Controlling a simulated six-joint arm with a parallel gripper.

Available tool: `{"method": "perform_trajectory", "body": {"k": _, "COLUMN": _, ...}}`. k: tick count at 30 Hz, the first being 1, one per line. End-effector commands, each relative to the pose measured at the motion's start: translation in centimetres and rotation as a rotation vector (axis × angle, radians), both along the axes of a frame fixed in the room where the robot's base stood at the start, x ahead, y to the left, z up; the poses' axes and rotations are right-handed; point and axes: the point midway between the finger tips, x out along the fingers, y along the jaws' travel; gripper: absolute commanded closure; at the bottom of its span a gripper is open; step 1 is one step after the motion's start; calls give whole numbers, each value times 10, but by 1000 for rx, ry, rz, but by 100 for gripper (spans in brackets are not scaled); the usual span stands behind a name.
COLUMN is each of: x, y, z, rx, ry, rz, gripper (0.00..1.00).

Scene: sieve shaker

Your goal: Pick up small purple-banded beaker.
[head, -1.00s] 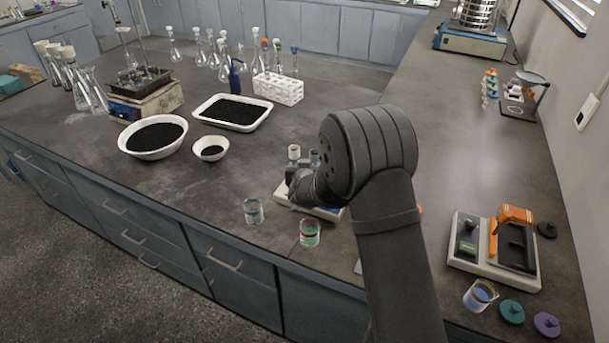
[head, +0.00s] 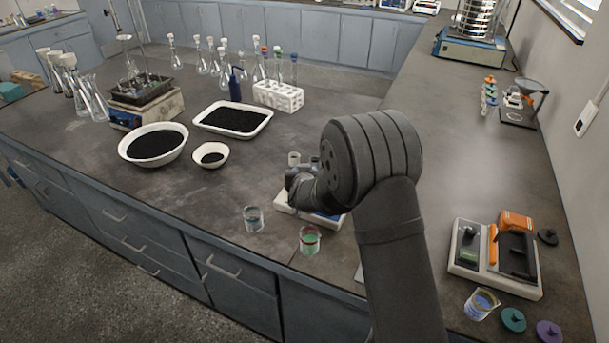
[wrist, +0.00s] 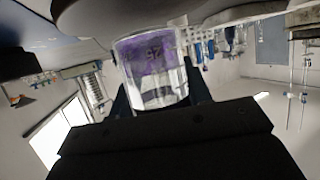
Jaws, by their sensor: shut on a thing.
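The purple-banded beaker (wrist: 155,65) is a small clear glass with a purple band and markings. In the wrist view it sits between the two dark fingers of my gripper (wrist: 160,95), which are shut on it. In the head view my dark arm hides the beaker and the gripper's fingertips. The wrist bends over a small white-and-blue device (head: 318,216) on the bench.
A blue-liquid beaker (head: 481,304) stands by a white-and-orange device (head: 465,268) at right. White bowls and a tray (head: 205,120) lie at left.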

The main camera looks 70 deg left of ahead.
Motion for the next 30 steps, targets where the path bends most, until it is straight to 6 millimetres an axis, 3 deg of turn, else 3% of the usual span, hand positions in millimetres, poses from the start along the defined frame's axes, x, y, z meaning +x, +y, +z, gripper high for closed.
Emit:
{"method": "perform_trajectory", "body": {"k": 8, "x": 0, "y": 0, "z": 30, "rx": 3, "ry": 1, "rz": -1, "gripper": 80}}
{"method": "perform_trajectory", "body": {"k": 30, "x": 65, "y": -53, "z": 79, "rx": 2, "ry": 0, "rz": -1, "gripper": 80}}
